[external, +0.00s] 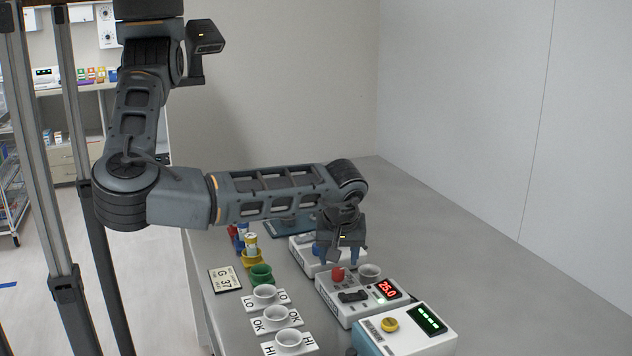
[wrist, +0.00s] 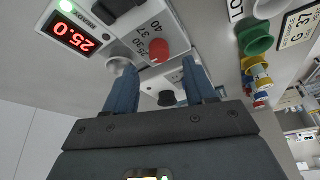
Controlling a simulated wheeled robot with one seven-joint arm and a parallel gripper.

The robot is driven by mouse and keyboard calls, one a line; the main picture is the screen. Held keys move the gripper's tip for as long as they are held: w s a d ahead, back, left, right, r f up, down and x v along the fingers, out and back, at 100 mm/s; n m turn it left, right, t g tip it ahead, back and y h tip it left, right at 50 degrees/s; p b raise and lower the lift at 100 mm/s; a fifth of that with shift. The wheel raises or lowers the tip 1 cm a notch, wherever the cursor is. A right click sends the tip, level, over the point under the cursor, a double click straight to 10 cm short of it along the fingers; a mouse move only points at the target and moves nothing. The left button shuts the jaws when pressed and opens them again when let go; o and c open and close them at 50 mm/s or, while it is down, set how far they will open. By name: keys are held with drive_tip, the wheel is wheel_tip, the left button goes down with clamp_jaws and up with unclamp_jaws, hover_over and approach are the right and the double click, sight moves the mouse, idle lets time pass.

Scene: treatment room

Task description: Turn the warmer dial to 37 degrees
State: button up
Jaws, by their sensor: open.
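The warmer (external: 345,300) is a pale box with a red lit display (external: 388,289) reading 25.0. Its red dial (external: 338,273) stands on top, beside a grey cup (external: 369,272). In the wrist view the dial (wrist: 157,50) has a printed scale next to it, with 40 legible, and the display (wrist: 74,36) also reads 25.0. My gripper (external: 338,259) is open, its blue fingers pointing down just above and behind the dial. In the wrist view the dial shows just beyond and between the gripper's fingertips (wrist: 160,68). I cannot tell whether they touch it.
A white device with a yellow knob (external: 390,324) and green display stands in front. Another white device (external: 302,254) sits behind, partly hidden by my gripper. A "G 37" card (external: 225,280) and cups on LO, OK and HI cards (external: 270,324) lie left. The table's right side is clear.

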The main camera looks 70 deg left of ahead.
sight(338, 269)
drive_tip(key=shift+x, duration=2.35)
drive_tip(key=shift+w+a, duration=0.1)
clamp_jaws()
